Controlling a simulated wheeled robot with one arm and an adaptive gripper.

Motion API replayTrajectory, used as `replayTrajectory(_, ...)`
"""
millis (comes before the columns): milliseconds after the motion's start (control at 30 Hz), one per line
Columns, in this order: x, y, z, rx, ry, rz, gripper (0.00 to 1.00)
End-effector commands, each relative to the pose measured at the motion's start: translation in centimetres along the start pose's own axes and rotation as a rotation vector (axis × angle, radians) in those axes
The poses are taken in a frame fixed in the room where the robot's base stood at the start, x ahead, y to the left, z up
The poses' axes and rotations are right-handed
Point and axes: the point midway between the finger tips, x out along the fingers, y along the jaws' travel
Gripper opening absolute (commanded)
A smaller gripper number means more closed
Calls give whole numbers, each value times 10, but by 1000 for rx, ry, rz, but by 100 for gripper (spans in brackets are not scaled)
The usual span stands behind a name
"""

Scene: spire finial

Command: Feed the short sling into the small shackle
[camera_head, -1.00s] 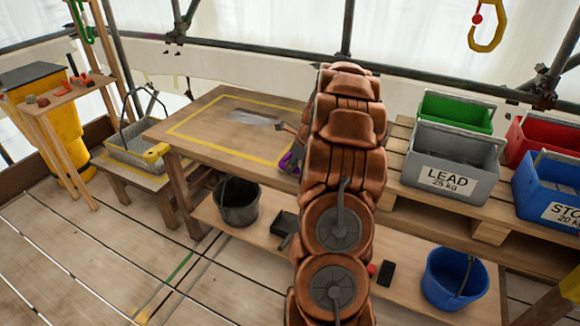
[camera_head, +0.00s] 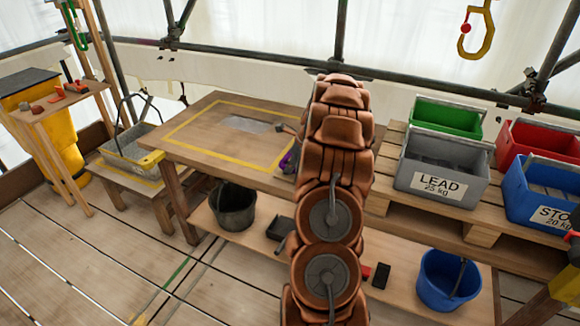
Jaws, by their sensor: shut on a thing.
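My brown padded arm rises through the middle of the head view and covers the right part of the workbench (camera_head: 185,148). My gripper is hidden behind the arm, so its fingers and anything in them do not show. A small purple piece (camera_head: 287,161) shows just left of the arm at the bench's edge. It may be part of a sling, but too little shows to tell. I cannot pick out the small shackle.
A yellow hook (camera_head: 477,32) hangs upper right. A grey LEAD bin (camera_head: 440,185) and green (camera_head: 447,115), red (camera_head: 540,139) and blue (camera_head: 540,192) bins stand on the right. A black bucket (camera_head: 234,208) and blue bucket (camera_head: 447,280) sit below.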

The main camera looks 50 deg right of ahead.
Motion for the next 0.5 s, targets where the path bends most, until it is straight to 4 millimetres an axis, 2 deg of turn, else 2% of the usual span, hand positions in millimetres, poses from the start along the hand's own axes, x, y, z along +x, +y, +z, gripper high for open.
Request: replayTrajectory(500,-1,-17,0,-1,0,-1,0)
